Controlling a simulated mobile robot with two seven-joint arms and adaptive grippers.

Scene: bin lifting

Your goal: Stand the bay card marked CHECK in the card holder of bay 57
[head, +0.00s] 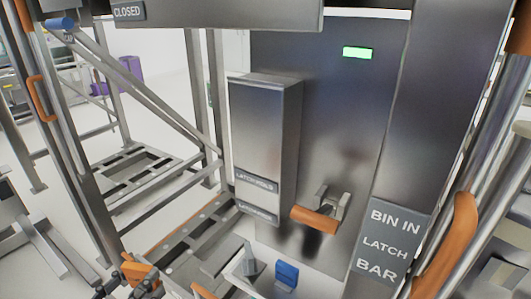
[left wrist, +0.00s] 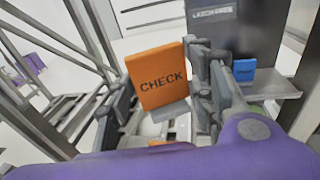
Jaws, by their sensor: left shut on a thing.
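The orange bay card marked CHECK (left wrist: 157,76) stands upright, slightly tilted, between the fingers of my left gripper (left wrist: 168,110) in the left wrist view. In the head view, that gripper (head: 129,284) is at the bottom left, shut on the orange card (head: 139,271). A light grey tray (head: 238,283) at the bottom holds a grey wedge-shaped piece (head: 252,264) and a blue block or card (head: 287,274). The blue piece also shows in the left wrist view (left wrist: 243,70). No bay number is readable, so I cannot tell which part is the bay 57 holder. My right gripper is not in view.
A steel cabinet (head: 335,130) with a green light (head: 357,53) rises behind the tray. A steel box (head: 262,145) and an orange-handled latch (head: 316,219) stick out from it. Metal framework (head: 150,165) stands at the left. A BIN IN LATCH BAR sign (head: 388,245) is at the right.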

